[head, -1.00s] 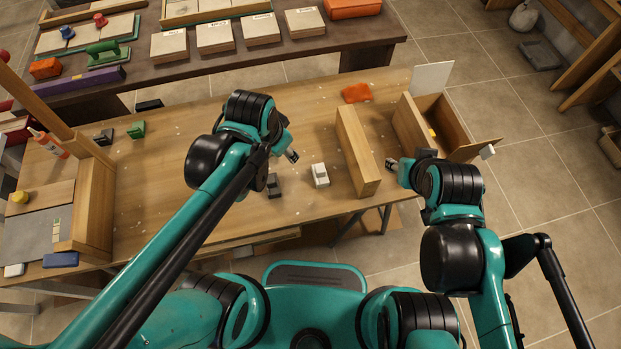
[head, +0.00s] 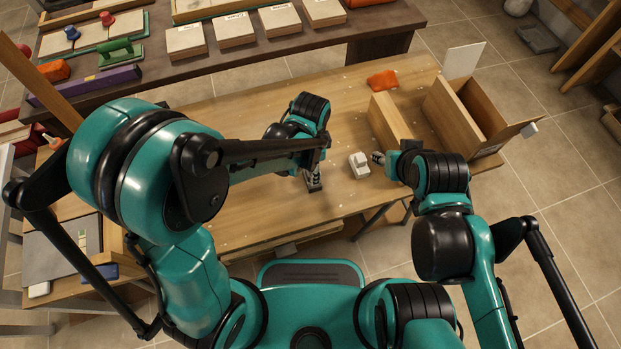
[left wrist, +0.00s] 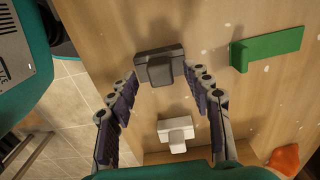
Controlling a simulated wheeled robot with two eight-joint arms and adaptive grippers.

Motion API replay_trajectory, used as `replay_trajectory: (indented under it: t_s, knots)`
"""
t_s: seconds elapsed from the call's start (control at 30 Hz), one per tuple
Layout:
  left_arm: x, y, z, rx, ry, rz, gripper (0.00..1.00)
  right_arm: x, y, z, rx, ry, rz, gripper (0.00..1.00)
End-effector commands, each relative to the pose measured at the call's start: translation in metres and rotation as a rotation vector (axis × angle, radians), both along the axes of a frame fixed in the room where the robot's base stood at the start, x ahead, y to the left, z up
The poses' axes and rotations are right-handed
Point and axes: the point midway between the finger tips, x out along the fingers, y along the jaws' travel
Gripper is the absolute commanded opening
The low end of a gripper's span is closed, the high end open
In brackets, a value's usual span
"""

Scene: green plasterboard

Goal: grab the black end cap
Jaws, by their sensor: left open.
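The black end cap (left wrist: 160,68) lies on the wooden workbench in the left wrist view, a dark block with a raised middle. My left gripper (left wrist: 161,82) is open, its two fingers spread on either side of the near part of the cap, with no visible grip on it. In the head view the left gripper (head: 314,180) points down at the bench, and it and the arm largely hide the black cap. A white end cap (head: 359,165) sits to its right; it also shows in the left wrist view (left wrist: 177,132). My right gripper (head: 378,158) is beside the white cap; its jaws are too small to judge.
A green piece (left wrist: 268,48) lies on the bench in the left wrist view. The back table (head: 290,50) holds several panels.

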Motion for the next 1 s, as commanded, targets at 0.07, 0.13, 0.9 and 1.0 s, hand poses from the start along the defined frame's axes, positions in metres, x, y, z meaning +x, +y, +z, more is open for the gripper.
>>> replay_trajectory:
  t_s: [0.07,0.13,0.9,1.0]
  knots:
    - [0.0,0.0,-0.018,0.0,0.0,0.0,0.5,0.0,0.0,-0.012,0.0,0.0,0.0,0.4]
    - [0.0,0.0,-0.026,0.0,0.0,0.001,0.5,0.0,0.0,-0.015,0.0,0.0,0.0,0.4]
    - [0.0,0.001,-0.026,-0.001,-0.001,0.001,0.05,0.0,0.0,-0.013,0.0,0.0,0.0,0.4]
    - [0.0,0.001,-0.021,-0.001,-0.001,0.001,0.05,0.0,0.0,-0.011,0.0,0.0,0.0,0.4]
